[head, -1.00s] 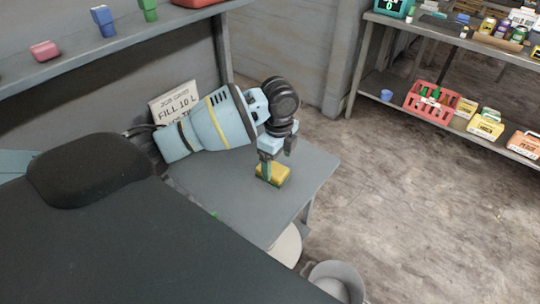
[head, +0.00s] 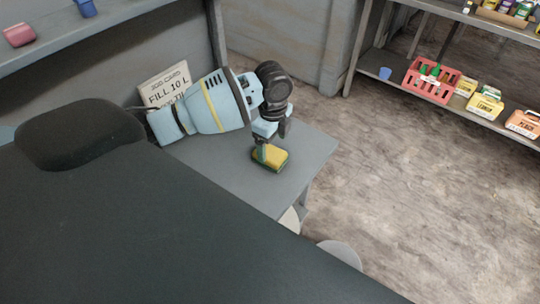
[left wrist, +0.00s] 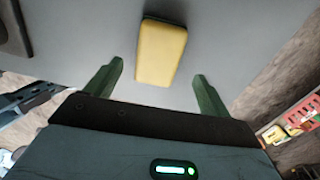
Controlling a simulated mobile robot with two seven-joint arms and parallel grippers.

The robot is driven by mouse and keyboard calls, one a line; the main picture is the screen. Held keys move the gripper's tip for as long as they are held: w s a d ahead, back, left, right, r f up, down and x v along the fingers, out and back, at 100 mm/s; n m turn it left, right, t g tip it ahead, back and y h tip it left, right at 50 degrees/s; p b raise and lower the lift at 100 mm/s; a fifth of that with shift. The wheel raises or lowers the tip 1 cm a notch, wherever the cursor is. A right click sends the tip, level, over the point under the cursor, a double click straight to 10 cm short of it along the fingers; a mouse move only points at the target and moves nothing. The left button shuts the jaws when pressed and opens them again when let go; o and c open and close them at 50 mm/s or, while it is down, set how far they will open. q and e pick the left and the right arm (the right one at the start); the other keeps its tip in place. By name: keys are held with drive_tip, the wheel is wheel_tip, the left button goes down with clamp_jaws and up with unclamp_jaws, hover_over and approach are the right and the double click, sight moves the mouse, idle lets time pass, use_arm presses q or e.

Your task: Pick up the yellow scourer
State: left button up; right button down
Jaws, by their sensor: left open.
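The yellow scourer (head: 271,160) lies flat on the small grey table (head: 222,178), with a green layer along its lower edge. My left gripper (head: 269,145) is just above it in the head view, and one finger hides part of its top. In the left wrist view the scourer (left wrist: 161,51) sits ahead of the fingertips, roughly central between their lines. The left gripper (left wrist: 157,76) is open and empty, its two green fingers wide apart. I cannot tell its exact height above the scourer. My right gripper is not in view.
A job card (head: 164,85) leans at the back of the table. A grey bucket (head: 340,255) stands on the floor by the table. A shelf at the right holds a red crate (head: 432,82) and several boxes. The floor between is clear.

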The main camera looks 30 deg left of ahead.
sight(270, 152)
use_arm(q)
drive_tip(key=f, duration=0.3)
drive_tip(key=shift+s+a+f, duration=0.2)
drive_tip(key=shift+a+f, duration=0.15)
drive_tip(key=shift+f, duration=0.55)
drive_tip(key=shift+c, duration=0.4)
drive_tip(key=c, duration=1)
